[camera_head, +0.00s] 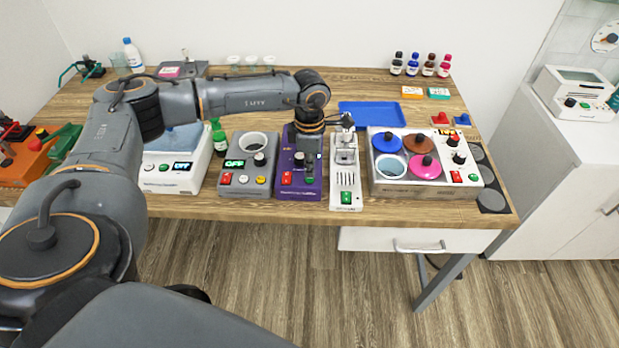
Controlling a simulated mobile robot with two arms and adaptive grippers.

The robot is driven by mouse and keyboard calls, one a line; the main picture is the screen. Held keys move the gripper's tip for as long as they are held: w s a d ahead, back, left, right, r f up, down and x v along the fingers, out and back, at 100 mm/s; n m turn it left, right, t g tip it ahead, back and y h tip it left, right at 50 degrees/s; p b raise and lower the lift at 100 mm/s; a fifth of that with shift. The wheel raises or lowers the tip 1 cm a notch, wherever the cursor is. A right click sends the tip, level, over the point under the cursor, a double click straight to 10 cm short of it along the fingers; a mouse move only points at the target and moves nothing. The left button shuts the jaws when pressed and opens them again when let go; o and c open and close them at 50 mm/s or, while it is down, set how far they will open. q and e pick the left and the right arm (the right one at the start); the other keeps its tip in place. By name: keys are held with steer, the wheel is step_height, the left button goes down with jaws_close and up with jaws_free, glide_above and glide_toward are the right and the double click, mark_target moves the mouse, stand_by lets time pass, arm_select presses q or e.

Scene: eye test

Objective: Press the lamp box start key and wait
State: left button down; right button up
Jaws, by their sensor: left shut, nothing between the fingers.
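A purple box (284,190), which I take to be the lamp box, stands near the table's front edge. My right gripper is not in view.
A grey device (255,189) stands left of the purple box, and a narrow white device with a green key (347,198) stands close on its right. Further right is a box with coloured lids (425,187). A blue tray (371,114) and small bottles (412,64) are behind.

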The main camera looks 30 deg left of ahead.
arm_select(q)
steer(key=shift+f+b, duration=0.6)
steer(key=shift+f, duration=0.2)
steer(key=shift+r, duration=0.1)
stand_by(0.3)
step_height(320, 180, up, 8)
steer(key=p, duration=0.4)
steer(key=shift+p, duration=0.4)
stand_by(0.4)
